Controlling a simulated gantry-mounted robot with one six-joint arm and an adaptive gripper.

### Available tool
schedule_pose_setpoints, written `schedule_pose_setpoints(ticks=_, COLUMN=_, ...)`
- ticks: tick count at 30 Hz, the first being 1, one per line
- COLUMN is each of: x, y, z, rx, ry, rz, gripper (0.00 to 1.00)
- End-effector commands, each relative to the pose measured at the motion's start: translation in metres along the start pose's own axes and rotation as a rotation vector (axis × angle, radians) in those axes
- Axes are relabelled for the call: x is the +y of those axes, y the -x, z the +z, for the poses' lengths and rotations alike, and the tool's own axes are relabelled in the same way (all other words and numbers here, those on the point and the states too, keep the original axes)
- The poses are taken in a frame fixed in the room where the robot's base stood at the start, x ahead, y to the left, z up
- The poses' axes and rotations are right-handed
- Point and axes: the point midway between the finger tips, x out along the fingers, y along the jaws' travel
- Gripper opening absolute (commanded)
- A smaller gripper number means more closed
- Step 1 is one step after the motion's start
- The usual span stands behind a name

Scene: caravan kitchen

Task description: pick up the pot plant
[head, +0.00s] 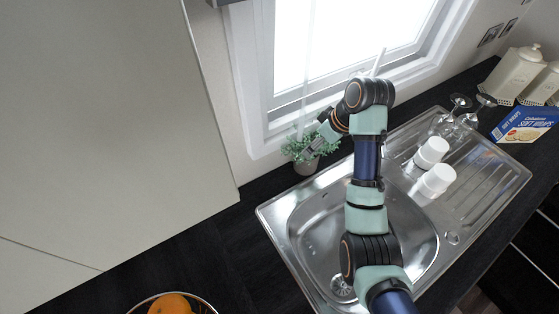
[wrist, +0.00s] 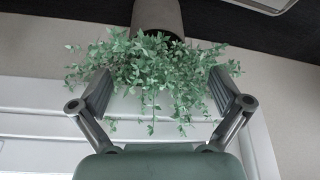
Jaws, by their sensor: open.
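The pot plant has bushy green leaves and a small grey-brown pot (head: 306,166). In the head view it stands on the dark worktop at the window, behind the sink's left corner. My gripper (head: 312,148) reaches down to it from the right and partly covers the leaves. In the wrist view my gripper (wrist: 168,92) is open, with one finger on each side of the foliage (wrist: 150,75). The pot (wrist: 158,16) is beyond the fingertips at the top of that view. Whether the fingers touch the leaves, I cannot tell.
A steel sink (head: 290,222) lies under my arm. Two white cups (head: 434,181), upturned glasses (head: 458,112) and a blue box (head: 524,124) are to the right. A tall pale cabinet (head: 110,130) stands left of the plant. A bowl of oranges (head: 172,304) is at the bottom.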

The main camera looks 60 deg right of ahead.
Motion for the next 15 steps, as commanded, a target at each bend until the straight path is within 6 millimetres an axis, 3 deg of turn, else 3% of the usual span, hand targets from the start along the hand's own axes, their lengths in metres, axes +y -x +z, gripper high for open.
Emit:
schedule_pose_setpoints(ticks=4, x=0.001, y=-0.002, z=0.0, rx=-0.002, ry=0.0, rz=-0.002, gripper=1.0)
schedule_pose_setpoints(ticks=15, x=0.0, y=-0.035, z=0.0, rx=-0.002, ry=-0.001, rz=-0.003, gripper=1.0)
